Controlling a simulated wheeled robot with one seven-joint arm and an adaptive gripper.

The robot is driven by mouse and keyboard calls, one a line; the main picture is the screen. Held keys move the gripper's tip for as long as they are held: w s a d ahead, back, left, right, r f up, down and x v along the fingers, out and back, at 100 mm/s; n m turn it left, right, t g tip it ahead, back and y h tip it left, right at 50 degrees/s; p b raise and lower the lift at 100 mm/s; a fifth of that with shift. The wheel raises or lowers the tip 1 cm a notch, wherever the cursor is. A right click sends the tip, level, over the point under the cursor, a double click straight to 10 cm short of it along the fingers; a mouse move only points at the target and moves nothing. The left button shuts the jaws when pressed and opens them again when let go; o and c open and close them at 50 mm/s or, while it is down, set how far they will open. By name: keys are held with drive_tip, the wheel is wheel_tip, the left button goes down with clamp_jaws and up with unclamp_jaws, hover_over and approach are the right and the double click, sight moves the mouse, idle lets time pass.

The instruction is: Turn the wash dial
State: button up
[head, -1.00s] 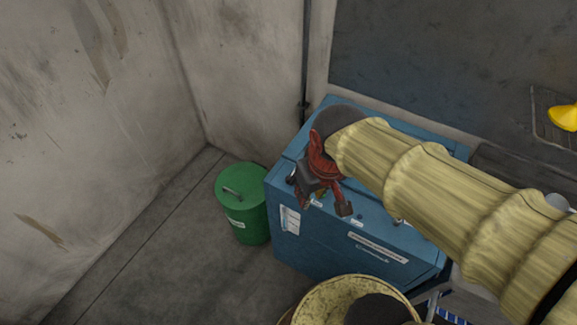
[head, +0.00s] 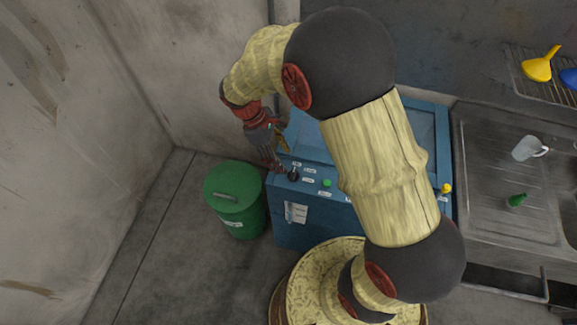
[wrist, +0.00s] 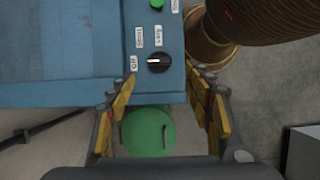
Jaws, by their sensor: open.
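The wash dial is a small black knob (wrist: 159,63) on the top front edge of the blue machine (wrist: 60,60). Its white mark points left in the wrist view, toward a small label that seems to read Off. Two more small labels sit above it, too blurred to read surely. The dial also shows in the head view (head: 293,176), at the machine's left front corner. My gripper (head: 280,158) is open and empty, just left of and above the dial. In the wrist view the dial lies ahead between my spread fingers (wrist: 160,88), seemingly untouched.
A green button (head: 327,183) is right of the dial. A green lidded drum (head: 236,200) stands on the floor left of the machine. A yellow knob (head: 446,188) is at the machine's right. A sink (head: 490,220) with a clear jug (head: 529,147) is further right. Walls stand behind and left.

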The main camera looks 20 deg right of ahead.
sight(290, 174)
drive_tip(key=b+x, duration=0.1)
drive_tip(key=x, duration=0.6)
drive_tip(key=shift+d+f, duration=0.1)
drive_tip(key=shift+f, duration=0.2)
drive_tip(key=c, duration=1.1)
drive_tip(key=shift+c, duration=0.3)
